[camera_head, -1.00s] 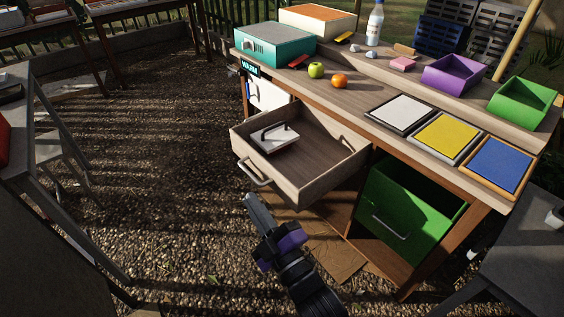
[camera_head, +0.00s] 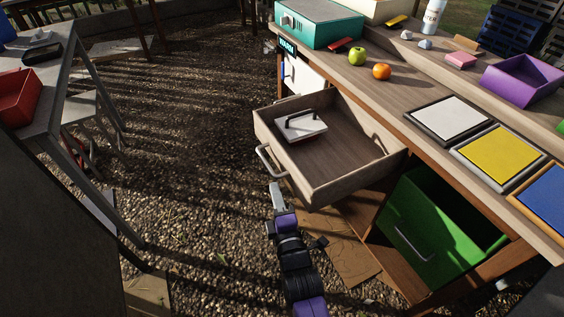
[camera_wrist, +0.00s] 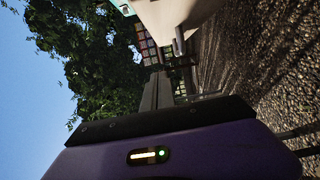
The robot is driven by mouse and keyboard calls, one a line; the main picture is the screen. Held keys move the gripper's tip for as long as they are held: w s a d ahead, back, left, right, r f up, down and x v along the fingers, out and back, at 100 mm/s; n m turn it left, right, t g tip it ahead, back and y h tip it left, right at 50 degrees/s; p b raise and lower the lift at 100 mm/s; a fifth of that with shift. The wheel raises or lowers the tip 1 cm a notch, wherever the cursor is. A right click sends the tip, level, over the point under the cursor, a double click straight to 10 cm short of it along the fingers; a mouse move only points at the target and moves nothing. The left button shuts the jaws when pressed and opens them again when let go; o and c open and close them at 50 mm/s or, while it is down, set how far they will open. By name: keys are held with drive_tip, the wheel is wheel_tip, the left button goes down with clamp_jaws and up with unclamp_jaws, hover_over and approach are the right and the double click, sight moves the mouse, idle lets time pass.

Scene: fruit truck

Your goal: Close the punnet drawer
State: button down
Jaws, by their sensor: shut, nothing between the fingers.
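A wooden drawer (camera_head: 345,193) is pulled out from under the counter, with a metal handle (camera_head: 268,161) on its front. Its pale front (camera_wrist: 165,12) and handle (camera_wrist: 179,42) also show in the wrist view. A white block with a dark handle (camera_head: 301,126) lies inside the drawer; I cannot tell what it is. My gripper (camera_head: 276,190) is shut and empty, just below and in front of the drawer's handle. A small gap seems to show between them. No label marks this as the punnet drawer.
A green bin or drawer (camera_head: 422,245) with a handle sits lower right in the counter frame. An apple (camera_head: 357,56), an orange (camera_head: 381,71) and coloured panels lie on the counter. A grey table (camera_head: 45,100) stands left.

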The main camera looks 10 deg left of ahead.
sight(282, 162)
drive_tip(key=shift+b+x, duration=2.7)
drive_tip(key=shift+x, duration=2)
drive_tip(key=shift+w+d+b, duration=0.4)
drive_tip(key=shift+w+d, duration=0.15)
drive_tip(key=shift+d, duration=0.3)
drive_tip(key=shift+w+d+b, duration=0.35)
drive_tip(key=shift+w+d, duration=0.25)
drive_tip(key=shift+d, duration=0.2)
drive_tip(key=shift+d, duration=0.15)
